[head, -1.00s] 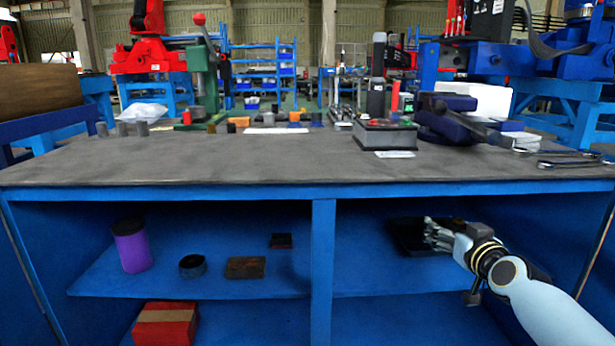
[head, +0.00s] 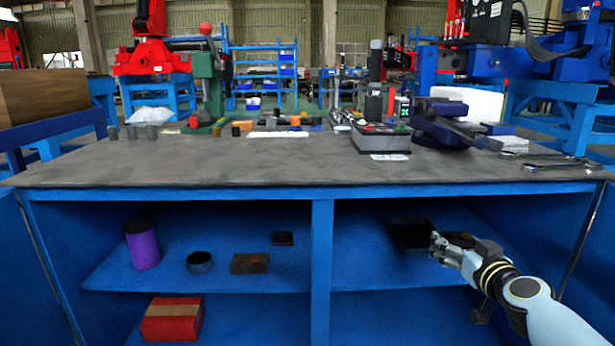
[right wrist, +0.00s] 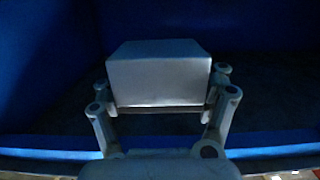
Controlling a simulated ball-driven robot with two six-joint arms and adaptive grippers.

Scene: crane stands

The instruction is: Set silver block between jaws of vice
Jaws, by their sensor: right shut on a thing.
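The silver block (right wrist: 158,75) is a pale grey box in the right wrist view, between the fingers of my right gripper (right wrist: 162,98). The gripper is shut on it. In the head view my right gripper (head: 437,247) is inside the right shelf compartment below the tabletop; I cannot make out the block clearly there. The blue vice (head: 442,122) stands on the right part of the tabletop, above and behind the gripper. Its jaw gap is hard to make out. My left gripper is not in view.
The grey tabletop (head: 240,160) overhangs the blue shelves and is clear in the middle. A battery-like box (head: 381,138) stands left of the vice, and wrenches (head: 555,163) lie to its right. A dark flat thing (head: 408,235) lies on the shelf near my gripper.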

